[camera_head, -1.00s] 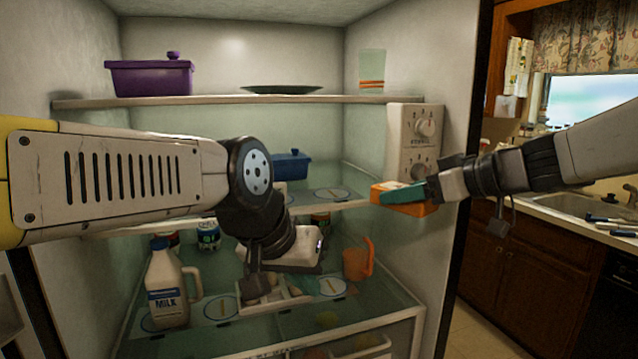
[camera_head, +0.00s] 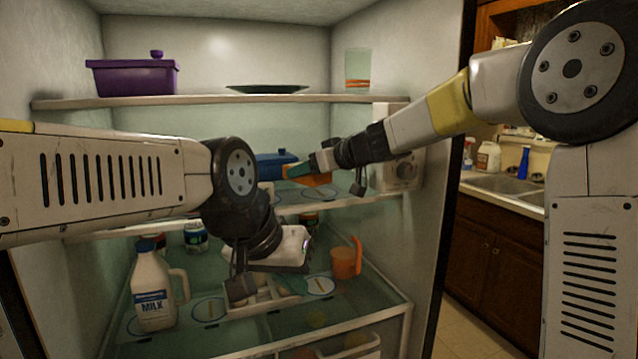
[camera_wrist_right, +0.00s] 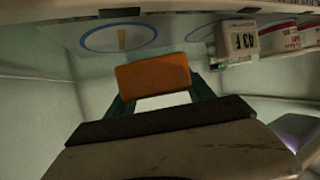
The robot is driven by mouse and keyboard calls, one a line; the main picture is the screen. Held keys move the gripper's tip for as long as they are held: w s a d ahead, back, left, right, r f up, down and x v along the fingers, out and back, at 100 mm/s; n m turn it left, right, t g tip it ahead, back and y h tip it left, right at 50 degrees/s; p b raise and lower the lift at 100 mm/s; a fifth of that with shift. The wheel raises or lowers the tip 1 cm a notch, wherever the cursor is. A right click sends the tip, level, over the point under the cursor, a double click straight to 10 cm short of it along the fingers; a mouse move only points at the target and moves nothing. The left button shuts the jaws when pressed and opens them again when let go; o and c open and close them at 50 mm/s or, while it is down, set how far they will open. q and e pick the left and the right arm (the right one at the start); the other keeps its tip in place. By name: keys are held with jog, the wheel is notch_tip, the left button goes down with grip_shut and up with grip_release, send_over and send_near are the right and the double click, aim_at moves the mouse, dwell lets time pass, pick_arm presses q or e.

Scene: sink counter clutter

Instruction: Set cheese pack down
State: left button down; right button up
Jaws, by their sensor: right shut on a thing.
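The orange cheese pack (camera_head: 318,180) is in the fingers of my right gripper (camera_head: 300,171), inside the fridge above the middle shelf (camera_head: 345,200). In the right wrist view the orange pack (camera_wrist_right: 153,84) sits between the two teal fingers, with ring markings on the shelf beyond it. The pack appears clear of the shelf, but its underside is hard to judge. My left gripper (camera_head: 285,286) is low over the lower shelf, by a pale tray (camera_head: 245,306). Its fingers are partly hidden, so their opening is unclear.
A blue lidded container (camera_head: 272,165) stands just left of the pack. A white dial box (camera_head: 402,170) stands to the right. A milk jug (camera_head: 152,290) and orange mug (camera_head: 345,260) are on the lower shelf. A purple container (camera_head: 132,76) is above. Ring-marked middle-shelf space is bare.

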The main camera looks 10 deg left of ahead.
aim_at(323, 176)
jog(key=shift+w+a, duration=0.2)
jog(key=shift+a, duration=0.1)
jog(key=shift+w+a+f, duration=0.1)
jog(key=shift+a+f, duration=0.1)
jog(key=shift+f, duration=1.5)
jog(key=shift+f, duration=0.1)
jog(key=shift+f, duration=0.15)
jog(key=o, duration=1.8)
jog(key=shift+r, duration=0.25)
jog(key=v, duration=0.7)
jog(key=shift+d, duration=0.25)
